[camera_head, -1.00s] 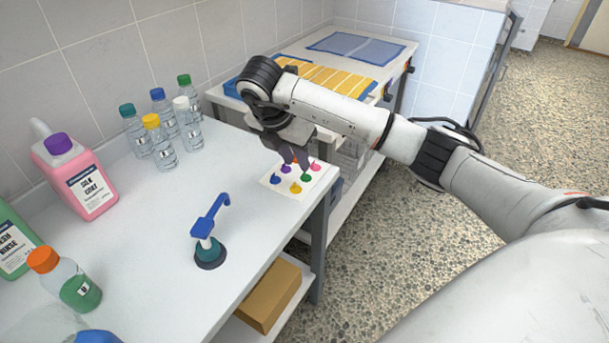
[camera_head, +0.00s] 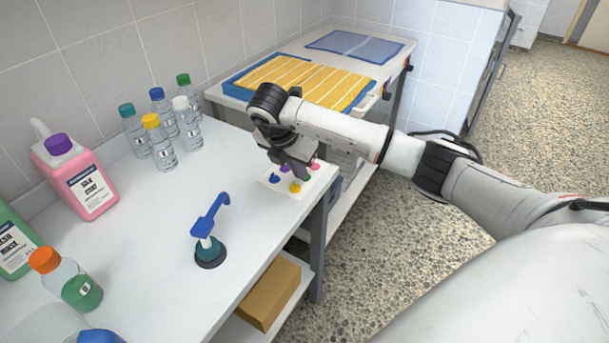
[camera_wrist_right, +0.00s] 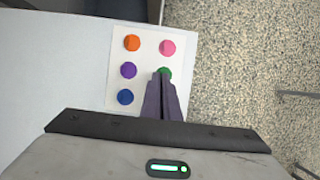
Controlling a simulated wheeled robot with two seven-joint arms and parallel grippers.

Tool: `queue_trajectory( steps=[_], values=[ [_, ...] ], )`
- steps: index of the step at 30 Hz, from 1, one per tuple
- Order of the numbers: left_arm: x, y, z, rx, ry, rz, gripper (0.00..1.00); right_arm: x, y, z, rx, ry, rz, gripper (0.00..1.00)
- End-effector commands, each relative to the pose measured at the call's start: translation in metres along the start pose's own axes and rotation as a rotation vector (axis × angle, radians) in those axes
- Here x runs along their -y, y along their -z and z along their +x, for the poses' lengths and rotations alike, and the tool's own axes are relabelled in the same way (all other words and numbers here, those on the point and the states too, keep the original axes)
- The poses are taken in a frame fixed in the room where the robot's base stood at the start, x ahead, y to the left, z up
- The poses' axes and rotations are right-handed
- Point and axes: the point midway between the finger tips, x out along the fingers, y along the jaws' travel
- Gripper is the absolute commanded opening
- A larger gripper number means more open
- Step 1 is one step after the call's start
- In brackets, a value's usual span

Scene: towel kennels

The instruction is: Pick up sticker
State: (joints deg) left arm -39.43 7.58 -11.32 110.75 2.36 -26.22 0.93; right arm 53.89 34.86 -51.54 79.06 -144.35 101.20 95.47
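A white sheet (camera_head: 267,181) lies at the front right corner of the white table, bearing several round coloured stickers. The wrist view shows orange (camera_wrist_right: 132,43), pink (camera_wrist_right: 168,48), purple (camera_wrist_right: 128,70), blue (camera_wrist_right: 125,97) and green (camera_wrist_right: 164,70) stickers. The yellow sticker (camera_head: 295,188) shows in the head view but is hidden behind the fingers in the wrist view. My right gripper (camera_wrist_right: 163,76) points down, its fingers close together at the green sticker, which they partly cover. The green sticker is still in its place in the grid. My left gripper is out of view.
A blue pump dispenser (camera_head: 209,228) stands near the sheet. Several capped bottles (camera_head: 163,144) and a pink jug (camera_head: 84,184) stand to the left. A side table with a yellow striped towel (camera_head: 305,78) is behind the arm. A cardboard box (camera_head: 268,295) sits underneath.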

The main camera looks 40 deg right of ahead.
Motion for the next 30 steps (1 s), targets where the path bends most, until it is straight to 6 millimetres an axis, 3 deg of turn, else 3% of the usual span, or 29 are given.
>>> queue_trajectory(
  steps=[10,21,30],
  values=[
    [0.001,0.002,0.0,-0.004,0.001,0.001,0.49,-0.001,-0.004,-0.008,0.001,-0.002,0.001,0.0],
    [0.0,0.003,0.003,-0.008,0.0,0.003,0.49,-0.001,-0.031,-0.072,0.001,-0.003,0.002,0.0],
    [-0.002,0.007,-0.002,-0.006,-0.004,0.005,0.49,0.0,-0.043,-0.102,0.0,-0.001,0.001,0.0]
  ],
)
